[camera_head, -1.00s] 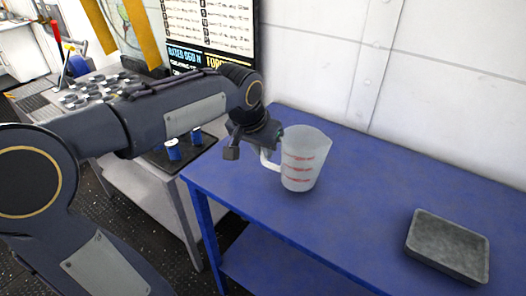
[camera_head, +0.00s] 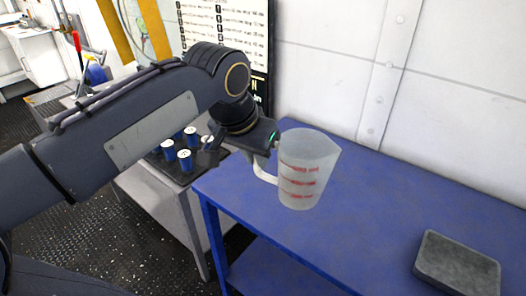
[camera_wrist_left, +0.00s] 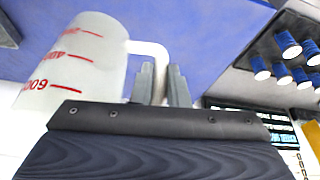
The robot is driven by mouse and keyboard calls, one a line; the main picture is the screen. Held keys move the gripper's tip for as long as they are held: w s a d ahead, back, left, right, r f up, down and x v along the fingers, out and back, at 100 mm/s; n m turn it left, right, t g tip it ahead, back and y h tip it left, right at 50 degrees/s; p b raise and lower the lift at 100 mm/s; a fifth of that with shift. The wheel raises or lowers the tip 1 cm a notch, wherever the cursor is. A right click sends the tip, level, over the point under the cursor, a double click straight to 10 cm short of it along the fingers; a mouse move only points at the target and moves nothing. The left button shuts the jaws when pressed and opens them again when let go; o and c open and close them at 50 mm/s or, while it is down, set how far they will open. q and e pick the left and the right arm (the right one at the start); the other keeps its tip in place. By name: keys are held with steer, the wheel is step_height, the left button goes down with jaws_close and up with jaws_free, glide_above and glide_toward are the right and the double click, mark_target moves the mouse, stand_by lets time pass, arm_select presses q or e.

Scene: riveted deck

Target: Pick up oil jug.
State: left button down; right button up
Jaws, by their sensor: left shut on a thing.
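The oil jug (camera_head: 309,172) is a translucent white measuring jug with red marks. It stands upright in the head view, above the blue table, and seems lifted clear of it. My left gripper (camera_head: 262,152) is at the jug's left side and shut on its white handle. In the left wrist view the fingers (camera_wrist_left: 161,80) pinch the handle, with the jug body (camera_wrist_left: 82,62) to their left. The fingertips are partly hidden in the head view. My right gripper is not in view.
The blue table (camera_head: 370,215) has clear room around the jug. A grey tray (camera_head: 458,265) lies at its right front. Several blue cans (camera_head: 185,160) stand on a dark tray on a grey bench to the left. A white wall (camera_head: 340,80) rises behind the table.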

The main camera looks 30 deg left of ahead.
arm_select(q)
steer(key=shift+s+d+r, duration=0.1)
steer(key=shift+s+r, duration=0.3)
steer(key=shift+s, duration=0.45)
steer(key=shift+s+d+r, duration=0.1)
steer(key=shift+s+r, duration=0.25)
steer(key=shift+s, duration=0.5)
steer(key=shift+s+d+r, duration=0.1)
steer(key=shift+s+r, duration=0.3)
steer(key=shift+s, duration=0.45)
steer(key=c, duration=2)
jaws_free()
jaws_close()
steer(key=shift+s, duration=0.1)
